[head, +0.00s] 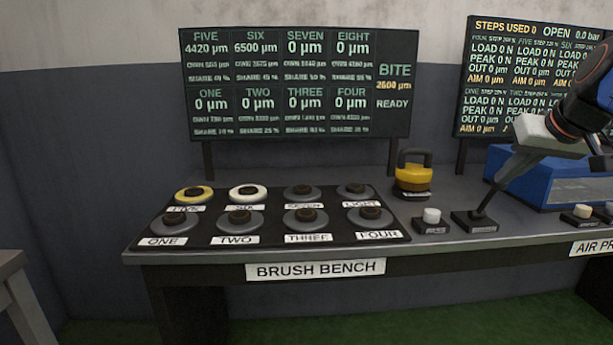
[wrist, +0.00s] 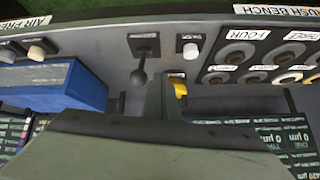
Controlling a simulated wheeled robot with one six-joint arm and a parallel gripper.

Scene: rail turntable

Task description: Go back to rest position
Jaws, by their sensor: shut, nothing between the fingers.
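My gripper (head: 503,178) is at the right of the head view, above the back of the bench and by a small black lever (head: 483,211). Its fingers point down and are shut with nothing between them. In the wrist view the shut fingers (wrist: 160,85) are beside the lever's round knob (wrist: 140,78). I cannot tell whether they touch it. My arm comes in from the right edge; its base is out of view.
The bench (head: 262,254) carries a black panel of labelled round pads, FIVE yellow-ringed and SIX white-ringed. Close by are a white button (head: 432,215), a yellow-and-brown handled object (head: 413,174) and a blue box (head: 540,180). Two display boards (head: 300,85) (head: 480,75) stand behind.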

